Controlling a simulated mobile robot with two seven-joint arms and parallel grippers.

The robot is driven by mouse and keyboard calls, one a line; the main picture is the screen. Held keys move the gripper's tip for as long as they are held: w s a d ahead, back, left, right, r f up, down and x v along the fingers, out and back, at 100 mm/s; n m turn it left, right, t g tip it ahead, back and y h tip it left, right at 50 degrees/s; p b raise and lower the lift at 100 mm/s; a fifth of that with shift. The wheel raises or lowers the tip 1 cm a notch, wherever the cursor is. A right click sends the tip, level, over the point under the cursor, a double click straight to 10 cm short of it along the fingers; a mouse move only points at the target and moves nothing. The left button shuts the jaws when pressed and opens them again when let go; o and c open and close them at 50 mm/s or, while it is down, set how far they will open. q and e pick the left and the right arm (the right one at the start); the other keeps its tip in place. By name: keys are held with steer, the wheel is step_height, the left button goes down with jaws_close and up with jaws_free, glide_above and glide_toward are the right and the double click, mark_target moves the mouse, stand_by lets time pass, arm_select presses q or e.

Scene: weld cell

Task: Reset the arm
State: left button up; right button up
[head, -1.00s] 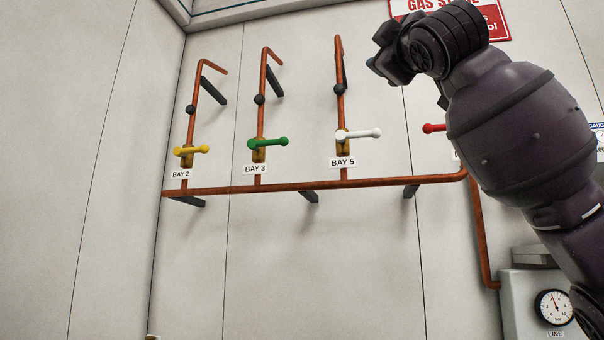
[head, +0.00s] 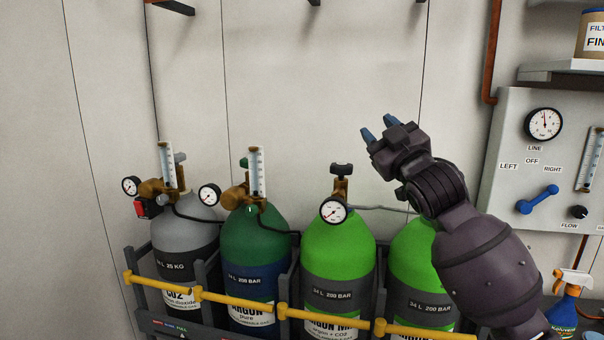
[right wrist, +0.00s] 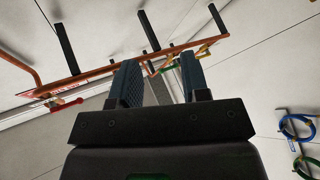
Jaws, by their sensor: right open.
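My right gripper (head: 377,133) is open and empty in the head view, raised in front of the wall above the gas cylinders. Its dark arm comes in from the lower right. In the right wrist view the two blue-grey fingers (right wrist: 158,82) stand apart with nothing between them. Beyond them is the copper pipe (right wrist: 95,77) on the wall, with a red lever handle (right wrist: 66,105) at the left. My left gripper is not in view.
A grey cylinder (head: 185,232), a dark green cylinder (head: 256,235) and light green cylinders (head: 338,250) stand in a rack with a yellow bar (head: 240,298). A gauge panel (head: 510,190) with a blue lever (head: 537,200) is at right, a spray bottle (head: 565,310) below it.

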steer(key=s+d+f+m+g+h, duration=0.1)
steer(key=s+d+f+m+h, duration=0.2)
steer(key=f, duration=0.9)
steer(key=s+d+f+m+g, duration=0.15)
steer(key=s+f, duration=0.35)
steer(key=f, duration=0.7)
steer(key=s+d+f+m+g+h, duration=0.1)
steer(key=s+d+f+m+h, duration=0.2)
steer(key=f, duration=1)
steer(key=s+d+f+m+g+h, duration=0.1)
steer(key=s+d+f+g, duration=0.1)
steer(key=s+f, duration=0.8)
steer(key=s+d+f+m+g+h, duration=0.1)
steer(key=s+d+f+g, duration=0.2)
steer(key=s+f, duration=0.8)
steer(key=s, duration=0.3)
steer(key=shift+s+d+g, duration=0.15)
steer(key=shift+s+g, duration=0.2)
steer(key=shift+s, duration=0.05)
steer(key=shift+f, duration=0.1)
